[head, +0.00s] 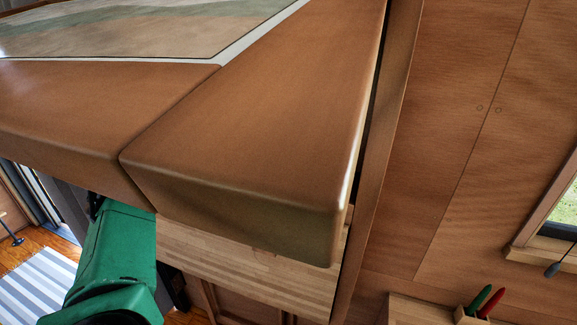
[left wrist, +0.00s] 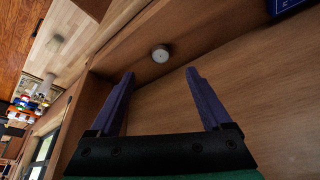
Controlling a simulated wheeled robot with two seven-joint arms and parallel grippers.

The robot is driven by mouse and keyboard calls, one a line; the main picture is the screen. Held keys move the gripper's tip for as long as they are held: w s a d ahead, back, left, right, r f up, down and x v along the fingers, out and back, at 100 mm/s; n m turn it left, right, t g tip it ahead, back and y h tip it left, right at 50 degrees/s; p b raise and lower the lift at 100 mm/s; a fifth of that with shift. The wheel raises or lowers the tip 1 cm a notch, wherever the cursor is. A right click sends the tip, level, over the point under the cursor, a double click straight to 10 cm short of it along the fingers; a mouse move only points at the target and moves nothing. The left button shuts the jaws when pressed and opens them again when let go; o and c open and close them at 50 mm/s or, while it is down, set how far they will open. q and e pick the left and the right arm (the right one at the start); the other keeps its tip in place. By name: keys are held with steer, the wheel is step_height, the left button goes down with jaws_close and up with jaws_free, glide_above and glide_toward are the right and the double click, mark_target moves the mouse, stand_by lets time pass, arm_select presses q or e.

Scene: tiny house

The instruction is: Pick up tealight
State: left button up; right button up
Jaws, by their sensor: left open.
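In the left wrist view, a small round pale tealight (left wrist: 160,54) rests against a brown wooden surface, just beyond my left gripper (left wrist: 160,71). The two purple fingers are open and apart, with the tealight beyond the gap between their tips. The fingers do not appear to touch it. In the head view, I see neither the tealight nor my left gripper; a large wooden edge fills much of that view. My right gripper is not in view.
Brown wooden panels (left wrist: 235,90) border the tealight closely. A dark blue object (left wrist: 287,6) is at the upper right of the wrist view. The head view shows a thick brown wooden ledge (head: 250,130), a striped rug (head: 35,288) and red and green handles (head: 487,300).

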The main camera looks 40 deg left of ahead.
arm_select(q)
steer(key=x, duration=0.4)
steer(key=w+x, duration=0.1)
steer(key=x, duration=0.2)
steer(key=shift+d+r, duration=0.15)
steer(key=shift+d, duration=0.25)
steer(key=f, duration=0.2)
steer(key=w+f, duration=0.1)
steer(key=shift+a+f, duration=0.25)
steer(key=shift+f, duration=0.15)
steer(key=shift+w+f, duration=0.1)
steer(key=shift+f, duration=0.15)
steer(key=shift+w+d, duration=0.2)
steer(key=shift+w, duration=0.05)
steer(key=c, duration=1)
steer(key=shift+s+a, duration=0.1)
steer(key=shift+s, duration=0.05)
jaws_close()
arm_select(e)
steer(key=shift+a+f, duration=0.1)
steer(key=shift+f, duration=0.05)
